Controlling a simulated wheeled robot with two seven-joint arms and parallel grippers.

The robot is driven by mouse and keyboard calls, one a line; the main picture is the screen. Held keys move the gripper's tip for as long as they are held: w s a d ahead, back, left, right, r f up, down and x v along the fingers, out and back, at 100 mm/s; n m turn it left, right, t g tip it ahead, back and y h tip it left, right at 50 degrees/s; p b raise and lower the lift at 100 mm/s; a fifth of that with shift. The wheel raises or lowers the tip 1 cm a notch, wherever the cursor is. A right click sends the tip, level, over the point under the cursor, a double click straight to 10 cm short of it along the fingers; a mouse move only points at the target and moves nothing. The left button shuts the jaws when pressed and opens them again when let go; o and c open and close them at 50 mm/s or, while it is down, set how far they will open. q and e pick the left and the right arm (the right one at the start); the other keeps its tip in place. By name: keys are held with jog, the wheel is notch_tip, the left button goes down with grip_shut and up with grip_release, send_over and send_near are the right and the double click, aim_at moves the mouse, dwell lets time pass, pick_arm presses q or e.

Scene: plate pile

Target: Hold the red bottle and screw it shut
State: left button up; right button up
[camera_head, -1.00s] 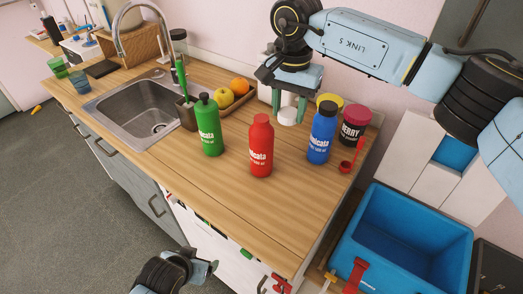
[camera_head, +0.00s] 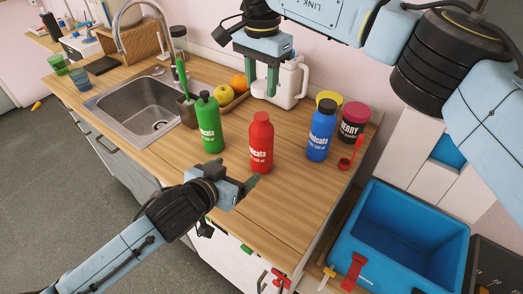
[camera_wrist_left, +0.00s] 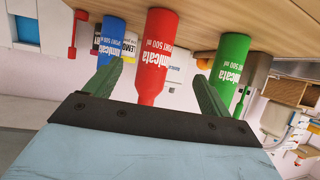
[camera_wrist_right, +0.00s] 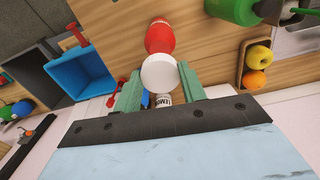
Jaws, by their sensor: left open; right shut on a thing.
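The red bottle (camera_head: 261,145) stands upright on the counter between the green bottle and the blue bottle; its top shows red, with no white cap on it. My left gripper (camera_head: 248,188) is open and low at the counter's front edge, just in front of the red bottle. In the left wrist view the red bottle (camera_wrist_left: 157,45) shows between its spread fingers, apart from them. My right gripper (camera_head: 261,87) is raised behind the red bottle, shut on a round white cap (camera_wrist_right: 160,73). In the right wrist view the cap hides part of the red bottle (camera_wrist_right: 160,38).
The green bottle (camera_head: 208,125) and blue bottle (camera_head: 321,132) flank the red bottle. A white jug (camera_head: 292,82), a fruit tray (camera_head: 236,103) and tubs including a pink-lidded one (camera_head: 351,124) stand behind. A red scoop (camera_head: 347,161) lies at right. A blue crate (camera_head: 405,245) is beside the counter.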

aim_at(262, 148)
pick_arm(q)
jog(key=shift+w+d+r+m+h, duration=0.2)
jog(key=shift+w+h, duration=0.05)
jog(key=shift+w, duration=0.2)
jog(key=shift+w+d+r+m+h, duration=0.2)
jog(key=shift+w+h, duration=0.05)
jog(key=shift+w, duration=0.15)
jog(key=x, duration=1.2)
jog(key=shift+w, duration=0.1)
jog(key=c, duration=1.5)
jog(key=shift+o, duration=0.2)
pick_arm(e)
jog(key=shift+f, duration=2.5)
jog(key=shift+s+f, duration=0.1)
jog(key=shift+f, duration=0.8)
